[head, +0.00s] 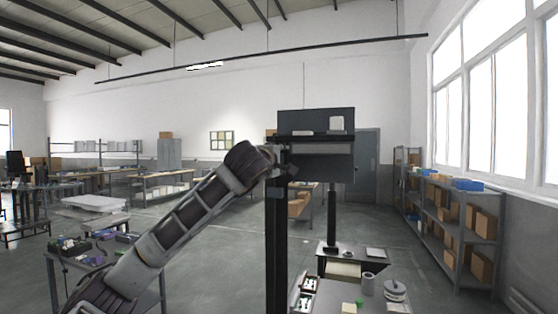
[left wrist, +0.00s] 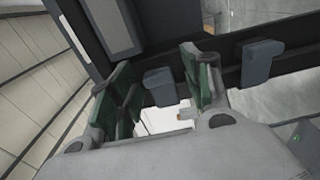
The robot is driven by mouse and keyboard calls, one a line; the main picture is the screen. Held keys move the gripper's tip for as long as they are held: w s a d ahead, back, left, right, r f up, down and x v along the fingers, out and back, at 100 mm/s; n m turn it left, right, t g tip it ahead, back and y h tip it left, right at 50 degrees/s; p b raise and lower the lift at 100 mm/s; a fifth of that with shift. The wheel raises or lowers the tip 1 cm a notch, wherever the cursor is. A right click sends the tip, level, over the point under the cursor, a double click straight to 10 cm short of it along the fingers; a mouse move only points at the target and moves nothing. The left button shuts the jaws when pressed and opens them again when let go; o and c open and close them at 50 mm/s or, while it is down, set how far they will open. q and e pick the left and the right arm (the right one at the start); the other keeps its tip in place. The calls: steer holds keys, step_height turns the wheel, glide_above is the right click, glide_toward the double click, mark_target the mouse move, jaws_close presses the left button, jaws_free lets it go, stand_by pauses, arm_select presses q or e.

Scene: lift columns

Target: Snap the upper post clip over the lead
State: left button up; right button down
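My left gripper (left wrist: 160,68) shows in the left wrist view with its two green-padded fingers apart. A grey block-like clip (left wrist: 160,86) on the dark post (left wrist: 222,70) shows between the fingers, with narrow gaps at its sides. A second grey clip (left wrist: 261,62) sits further right along the post, outside the fingers. In the head view my left arm reaches up from the lower left, and its gripper (head: 282,163) is at the upper part of the upright dark post (head: 277,235). I cannot make out the lead clearly. My right gripper is in neither view.
A dark panel with a shelf (head: 316,125) stands behind the post top, close to the gripper. A bench with a grey cup (head: 368,285) lies low at right. A shelf rack with boxes (head: 450,215) lines the right wall. Open floor lies between.

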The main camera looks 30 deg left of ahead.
arm_select(q)
steer(key=v, duration=1.2)
stand_by(0.6)
steer(key=shift+d, duration=0.1)
stand_by(0.7)
